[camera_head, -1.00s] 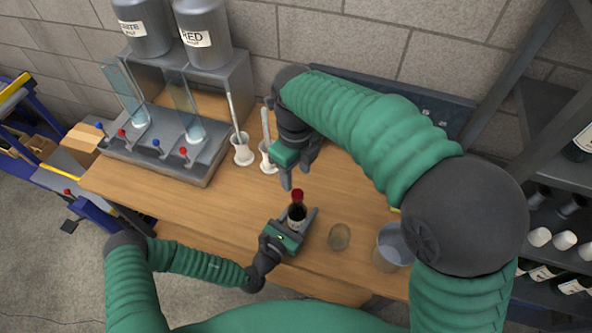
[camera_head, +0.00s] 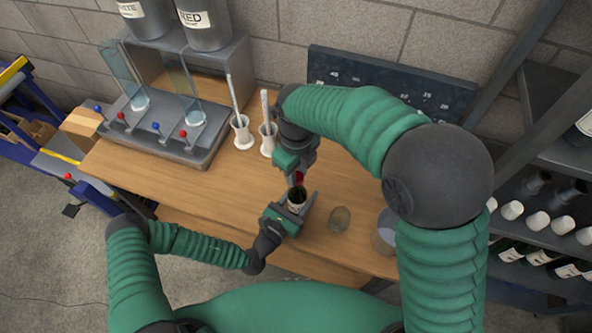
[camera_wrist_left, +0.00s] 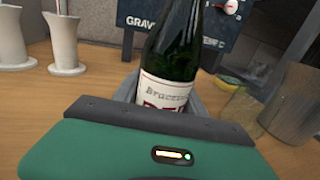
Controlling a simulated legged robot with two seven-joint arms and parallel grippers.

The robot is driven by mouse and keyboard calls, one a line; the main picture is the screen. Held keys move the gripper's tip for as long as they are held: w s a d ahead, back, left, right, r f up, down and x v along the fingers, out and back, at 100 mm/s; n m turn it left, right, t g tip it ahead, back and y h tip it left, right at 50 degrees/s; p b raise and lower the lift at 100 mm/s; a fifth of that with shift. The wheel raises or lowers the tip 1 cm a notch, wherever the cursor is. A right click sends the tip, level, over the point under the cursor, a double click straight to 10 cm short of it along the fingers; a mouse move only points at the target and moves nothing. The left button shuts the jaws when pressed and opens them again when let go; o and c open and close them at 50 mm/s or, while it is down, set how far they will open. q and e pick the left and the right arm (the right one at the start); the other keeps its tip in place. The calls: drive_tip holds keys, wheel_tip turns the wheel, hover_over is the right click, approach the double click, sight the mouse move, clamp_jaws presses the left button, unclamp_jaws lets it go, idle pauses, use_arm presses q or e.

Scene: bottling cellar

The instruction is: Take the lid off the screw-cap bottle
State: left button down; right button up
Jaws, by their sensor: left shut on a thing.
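The screw-cap bottle (camera_head: 296,197) stands upright on the wooden table, dark with a pale label and a red lid (camera_head: 299,176) on top. My left gripper (camera_head: 298,204) is shut around its body. The left wrist view shows the dark green bottle (camera_wrist_left: 173,50) and its label close up behind the gripper; the lid is out of that frame. My right gripper (camera_head: 294,172) points down at the lid, its fingertips close beside it. Whether its jaws touch or grip the lid cannot be told.
A clear glass (camera_head: 339,219) and a grey bucket (camera_head: 385,235) stand right of the bottle. Two white cylinders in stands (camera_head: 243,133) and a filling machine (camera_head: 160,135) are behind and left. A bottle rack (camera_head: 540,225) is at the right.

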drive_tip(key=shift+s+a, duration=0.1)
clamp_jaws()
drive_tip(key=n, duration=0.4)
drive_tip(key=shift+s+n, duration=0.1)
drive_tip(key=shift+n, duration=0.2)
drive_tip(key=n, duration=0.9)
drive_tip(key=shift+n, duration=0.3)
drive_tip(key=n, duration=0.6)
drive_tip(key=shift+n, duration=0.3)
drive_tip(key=n, duration=0.3)
drive_tip(key=shift+d, duration=0.2)
drive_tip(key=n, duration=0.6)
drive_tip(key=shift+d+r+n, duration=0.1)
drive_tip(key=shift+n, duration=0.3)
drive_tip(key=n, duration=1.3)
drive_tip(key=shift+w, duration=0.3)
drive_tip(key=n, duration=0.6)
drive_tip(key=shift+n, duration=0.3)
drive_tip(key=n, duration=0.4)
drive_tip(key=shift+a+r, duration=0.1)
drive_tip(key=shift+a, duration=0.1)
